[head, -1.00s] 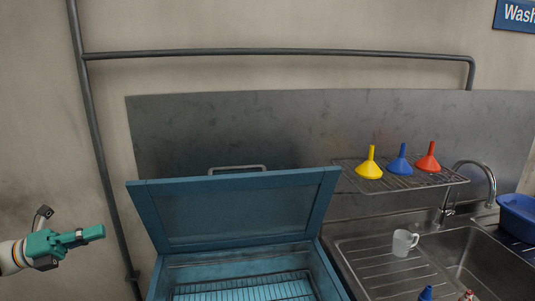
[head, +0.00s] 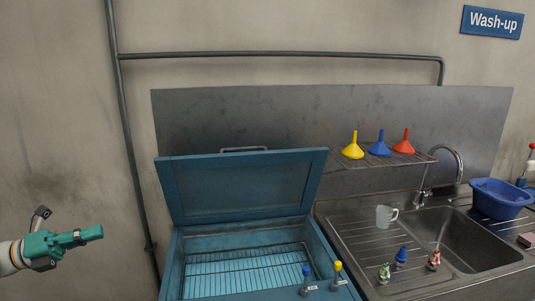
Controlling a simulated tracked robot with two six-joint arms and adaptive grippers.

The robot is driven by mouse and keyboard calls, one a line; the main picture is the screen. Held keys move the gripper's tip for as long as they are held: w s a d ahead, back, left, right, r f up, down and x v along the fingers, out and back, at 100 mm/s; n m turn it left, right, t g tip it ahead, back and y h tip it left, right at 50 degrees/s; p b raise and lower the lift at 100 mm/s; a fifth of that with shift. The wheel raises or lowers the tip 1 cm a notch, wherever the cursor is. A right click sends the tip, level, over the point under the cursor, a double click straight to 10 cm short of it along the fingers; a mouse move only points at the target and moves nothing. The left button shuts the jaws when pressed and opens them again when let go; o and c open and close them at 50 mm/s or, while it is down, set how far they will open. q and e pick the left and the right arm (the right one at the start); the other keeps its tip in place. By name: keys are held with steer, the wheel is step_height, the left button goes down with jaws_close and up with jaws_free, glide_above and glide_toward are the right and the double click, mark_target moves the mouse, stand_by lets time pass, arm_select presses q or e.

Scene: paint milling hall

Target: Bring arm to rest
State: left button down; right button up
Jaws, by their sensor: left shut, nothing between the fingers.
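My left gripper (head: 88,235) is at the left edge of the head view, with green fingers closed together and pointing right. Nothing shows between its fingers. It hangs in front of the bare wall, to the left of the blue cabinet and apart from it. My right gripper is not in view.
A blue cabinet (head: 176,262) stands with its lid (head: 243,185) raised, showing a wire rack inside. To its right is a steel sink (head: 455,240) with a mug (head: 386,216) and small figures. Funnels stand on a rack (head: 425,158). A blue basin (head: 500,200) is at right.

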arm_select(q)
steer(key=w+d+f+g, duration=0.1)
steer(key=d+f+g, duration=0.5)
steer(key=d+f, duration=1.5)
steer(key=s+d+f+m+g+y+b, duration=0.1)
steer(key=s+d+f+m+g+y, duration=0.35)
steer(key=s+d+f, duration=0.65)
steer(key=s+a+f+m+y, duration=0.2)
steer(key=s+f+m+y, duration=0.7)
steer(key=s+f+m, duration=1)
steer(key=w+m+t, duration=0.1)
steer(key=m, duration=0.2)
steer(key=w+r+m+t, duration=0.1)
steer(key=m, duration=0.2)
steer(key=w+a+m+t, duration=0.1)
steer(key=m, duration=0.2)
steer(key=shift+w+r, duration=0.1)
steer(key=shift+r, duration=0.2)
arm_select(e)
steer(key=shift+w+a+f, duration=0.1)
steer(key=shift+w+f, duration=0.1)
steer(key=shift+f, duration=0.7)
